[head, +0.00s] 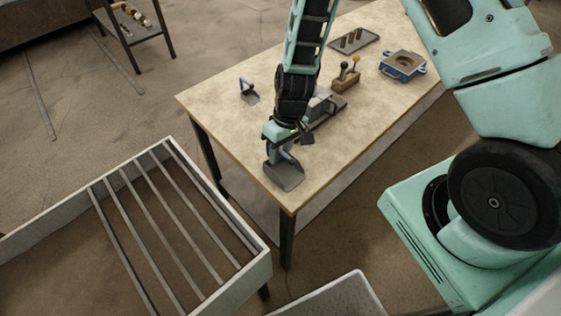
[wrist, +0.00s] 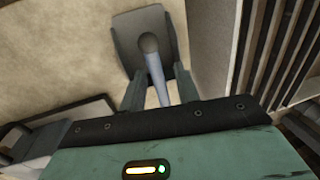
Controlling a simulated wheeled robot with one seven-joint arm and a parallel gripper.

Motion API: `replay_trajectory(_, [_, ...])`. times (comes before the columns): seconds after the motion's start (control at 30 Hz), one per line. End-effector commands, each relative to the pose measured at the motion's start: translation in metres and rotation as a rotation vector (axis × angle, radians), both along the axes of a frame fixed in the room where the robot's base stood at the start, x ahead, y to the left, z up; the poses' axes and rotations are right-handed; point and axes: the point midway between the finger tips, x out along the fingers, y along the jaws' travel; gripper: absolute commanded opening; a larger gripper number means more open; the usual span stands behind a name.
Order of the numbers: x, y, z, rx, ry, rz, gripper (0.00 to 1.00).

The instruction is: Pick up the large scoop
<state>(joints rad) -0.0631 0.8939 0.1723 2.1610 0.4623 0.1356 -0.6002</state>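The large scoop (head: 285,176) has a grey pan and a blue-grey handle, and lies near the front corner of the table. A smaller scoop (head: 251,97) with a blue handle lies farther back at the left. My gripper (head: 288,140) is low over the large scoop's handle end. In the wrist view, the large scoop's handle (wrist: 156,77) runs between the two fingers of my gripper (wrist: 160,90), with its pan (wrist: 126,32) beyond them. The fingers stand apart, with a gap on each side of the handle. Part of the handle is hidden in the head view.
The wooden table (head: 225,120) also holds a wooden block with upright pegs (head: 347,78), a blue fixture (head: 402,65), a dark tray (head: 354,41) and a grey device (head: 325,108) close behind my gripper. A slatted frame (head: 150,220) stands at the front left.

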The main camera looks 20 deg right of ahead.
Motion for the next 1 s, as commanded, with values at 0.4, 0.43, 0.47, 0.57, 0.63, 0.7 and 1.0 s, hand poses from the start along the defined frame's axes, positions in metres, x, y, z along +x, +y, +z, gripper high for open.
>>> replay_trajectory(0.4, [0.0,0.0,0.0,0.0,0.0,0.0,0.0])
replay_trajectory(0.43, [0.0,0.0,0.001,0.0,0.0,0.0,0.0])
replay_trajectory(0.47, [0.0,0.0,0.001,0.0,0.0,0.0,0.0])
replay_trajectory(0.57, [0.0,0.0,0.003,0.0,-0.001,0.0,0.0])
replay_trajectory(0.63, [0.001,0.0,0.006,0.0,-0.002,0.0,0.0])
replay_trajectory(0.7, [0.001,0.0,0.012,0.0,-0.004,0.001,0.0])
replay_trajectory(1.0, [0.002,0.0,0.059,0.0,-0.007,0.002,0.0])
